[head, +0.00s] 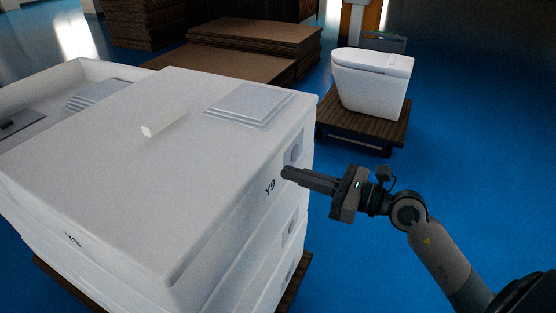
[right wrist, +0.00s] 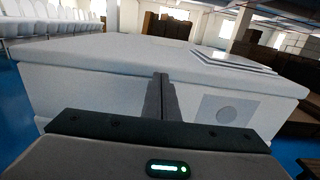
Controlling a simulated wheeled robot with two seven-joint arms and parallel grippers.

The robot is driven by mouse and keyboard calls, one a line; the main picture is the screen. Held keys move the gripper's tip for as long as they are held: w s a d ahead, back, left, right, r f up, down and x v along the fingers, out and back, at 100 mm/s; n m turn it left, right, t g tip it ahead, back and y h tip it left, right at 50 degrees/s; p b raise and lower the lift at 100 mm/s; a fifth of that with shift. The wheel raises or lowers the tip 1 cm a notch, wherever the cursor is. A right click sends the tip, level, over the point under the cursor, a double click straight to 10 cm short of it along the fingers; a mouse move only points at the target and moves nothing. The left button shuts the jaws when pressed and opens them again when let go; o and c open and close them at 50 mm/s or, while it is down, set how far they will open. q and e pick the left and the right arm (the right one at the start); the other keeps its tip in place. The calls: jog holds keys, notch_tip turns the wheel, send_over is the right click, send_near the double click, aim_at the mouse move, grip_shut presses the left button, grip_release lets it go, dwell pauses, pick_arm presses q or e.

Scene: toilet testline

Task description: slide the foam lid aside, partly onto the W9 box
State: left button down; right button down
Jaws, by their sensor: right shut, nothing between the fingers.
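The white foam lid (head: 190,190) lies flat on top of the stacked box marked Y9 (head: 262,215). It has a small raised block and a stepped pad on top. It also shows in the right wrist view (right wrist: 120,52). An open white box (head: 70,68) adjoins it on the left; its mark is too small to read, so I cannot tell whether it is W9. My right gripper (head: 287,172) is shut and empty, its fingertips at the box's right side by the Y9 mark. In the right wrist view the fingers (right wrist: 161,92) point at that side; contact is unclear.
A white toilet (head: 370,85) stands on a brown pallet (head: 385,125) behind on the right. Flat brown stacks (head: 255,45) lie behind the boxes. A pallet edge (head: 295,285) sticks out under the boxes. Blue floor on the right is clear.

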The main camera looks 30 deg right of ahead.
aim_at(264, 164)
jog(key=p+x, duration=0.1)
jog(key=x, duration=0.2)
jog(key=shift+w+a+r+p, duration=0.15)
jog(key=shift+w+a+p, duration=0.05)
jog(key=shift+p, duration=0.1)
jog(key=shift+w+a, duration=0.25)
jog(key=shift+w, duration=0.05)
jog(key=shift+w, duration=0.1)
